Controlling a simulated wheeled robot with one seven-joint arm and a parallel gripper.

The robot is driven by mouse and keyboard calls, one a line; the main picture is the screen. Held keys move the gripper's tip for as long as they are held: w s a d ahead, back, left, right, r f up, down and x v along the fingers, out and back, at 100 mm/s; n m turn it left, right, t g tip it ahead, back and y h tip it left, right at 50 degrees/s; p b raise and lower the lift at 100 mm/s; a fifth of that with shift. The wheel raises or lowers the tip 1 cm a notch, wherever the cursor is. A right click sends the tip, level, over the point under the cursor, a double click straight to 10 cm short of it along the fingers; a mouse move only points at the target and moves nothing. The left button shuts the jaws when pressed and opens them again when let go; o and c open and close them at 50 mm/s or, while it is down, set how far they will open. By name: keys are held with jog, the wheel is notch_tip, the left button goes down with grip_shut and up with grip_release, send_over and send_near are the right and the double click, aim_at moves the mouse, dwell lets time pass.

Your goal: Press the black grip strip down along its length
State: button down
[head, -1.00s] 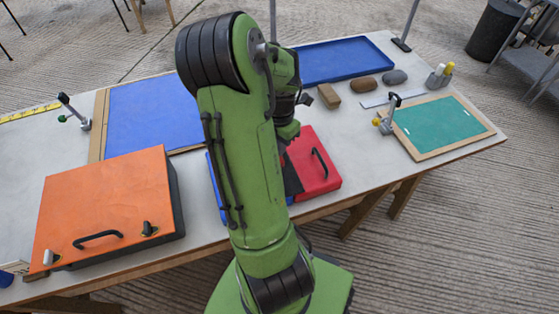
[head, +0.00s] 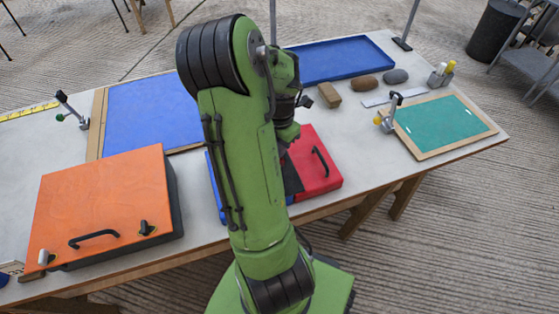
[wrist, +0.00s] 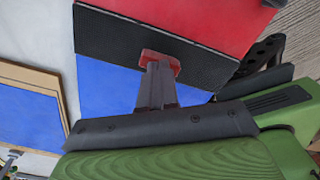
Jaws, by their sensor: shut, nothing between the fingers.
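The black grip strip (wrist: 120,42) is a textured dark band between a red panel (wrist: 205,18) and a blue panel (wrist: 110,85) in the wrist view. In the head view a short part of the strip (head: 292,178) shows beside the red panel (head: 318,160); my arm hides the rest.
An orange box (head: 100,205) with a black handle stands left on the table. A blue framed board (head: 150,115), a blue tray (head: 345,60), a brown block (head: 329,95), stones and a green framed board (head: 442,122) surround the work spot. A black handle (head: 320,162) rises from the red panel.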

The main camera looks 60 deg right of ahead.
dwell(0.3)
notch_tip(320, 180, up, 6)
jog(key=p, duration=0.4)
jog(key=shift+r+p, duration=0.1)
jog(key=shift+p, duration=0.25)
